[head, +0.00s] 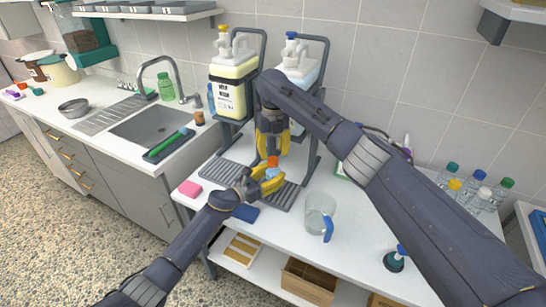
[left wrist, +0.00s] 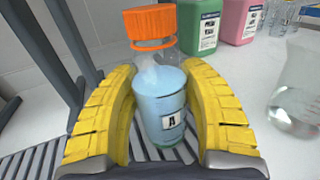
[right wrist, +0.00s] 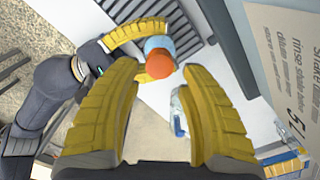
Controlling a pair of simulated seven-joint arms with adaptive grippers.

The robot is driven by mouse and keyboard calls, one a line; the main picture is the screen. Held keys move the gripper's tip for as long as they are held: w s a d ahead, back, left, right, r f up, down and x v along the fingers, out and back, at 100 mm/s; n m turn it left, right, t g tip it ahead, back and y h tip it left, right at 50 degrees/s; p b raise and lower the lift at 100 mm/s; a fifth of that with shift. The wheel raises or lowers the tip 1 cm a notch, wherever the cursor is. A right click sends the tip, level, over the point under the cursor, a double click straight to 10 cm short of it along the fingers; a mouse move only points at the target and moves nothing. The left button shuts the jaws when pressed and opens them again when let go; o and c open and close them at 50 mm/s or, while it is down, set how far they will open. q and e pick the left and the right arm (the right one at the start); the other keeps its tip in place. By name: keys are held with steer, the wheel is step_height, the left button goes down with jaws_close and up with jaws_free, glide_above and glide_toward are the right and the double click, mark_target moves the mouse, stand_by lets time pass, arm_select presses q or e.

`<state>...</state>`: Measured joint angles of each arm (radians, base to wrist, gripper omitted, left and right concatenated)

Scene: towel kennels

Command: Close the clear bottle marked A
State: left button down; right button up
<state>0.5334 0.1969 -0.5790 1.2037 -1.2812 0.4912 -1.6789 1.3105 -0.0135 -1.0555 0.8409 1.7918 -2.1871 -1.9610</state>
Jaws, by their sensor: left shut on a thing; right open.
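The clear bottle marked A (left wrist: 165,108) holds light blue liquid and stands upright over the grey slatted tray (head: 285,193). My left gripper (head: 265,181) is shut around its body; its label faces the left wrist camera. An orange cap (left wrist: 150,25) sits at the top of the bottle's neck, with an orange ring at its lower edge. I cannot tell how tightly it is seated. In the right wrist view the cap (right wrist: 160,63) shows between my open right gripper's fingers, beyond their tips. My right gripper (head: 272,145) points down above the bottle and is empty.
Two jug dispensers, one yellow (head: 232,85) and one pale blue (head: 298,70), stand behind on frames. A clear pitcher with a blue handle (head: 320,216) stands at the right. A pink sponge (head: 190,188) lies left. Several capped bottles (head: 478,190) stand far right.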

steer(key=shift+r, duration=0.4)
steer(key=shift+o, duration=0.6)
steer(key=o, duration=0.5)
step_height(320, 180, up, 12)
arm_select(q)
steer(key=c, duration=0.6)
jaws_free()
